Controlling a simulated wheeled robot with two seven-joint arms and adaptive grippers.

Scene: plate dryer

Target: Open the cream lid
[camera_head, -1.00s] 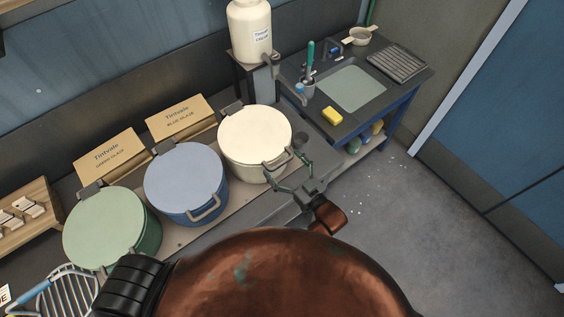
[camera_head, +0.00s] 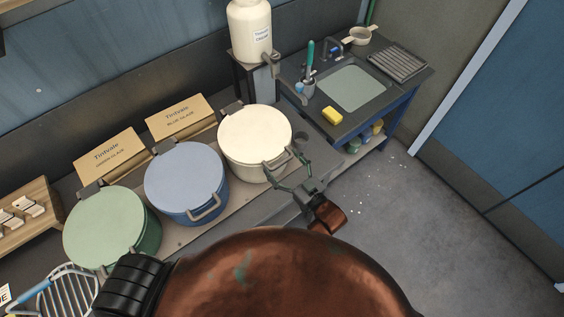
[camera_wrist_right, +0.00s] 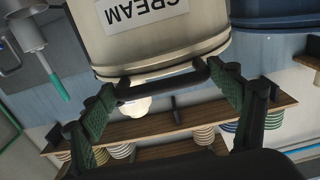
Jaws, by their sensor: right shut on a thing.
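The cream lid (camera_head: 255,134) is a round pale disc lying flat and closed on its cream tub (camera_head: 240,168), at the right end of a row of lidded tubs. Its hinge is at the back and its handle (camera_head: 280,163) at the front. My right gripper (camera_head: 285,161) is at this handle, shut on it. In the right wrist view the handle bar (camera_wrist_right: 165,81) lies between the fingers, below the tub's upside-down CREAM label (camera_wrist_right: 143,12). My left gripper is not in view.
A blue tub (camera_head: 186,180) and a green tub (camera_head: 108,225) stand left of the cream one. A large white jar (camera_head: 251,32) is behind it. A side table (camera_head: 400,95) with a yellow sponge (camera_head: 332,116) stands to the right. Open floor lies front right.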

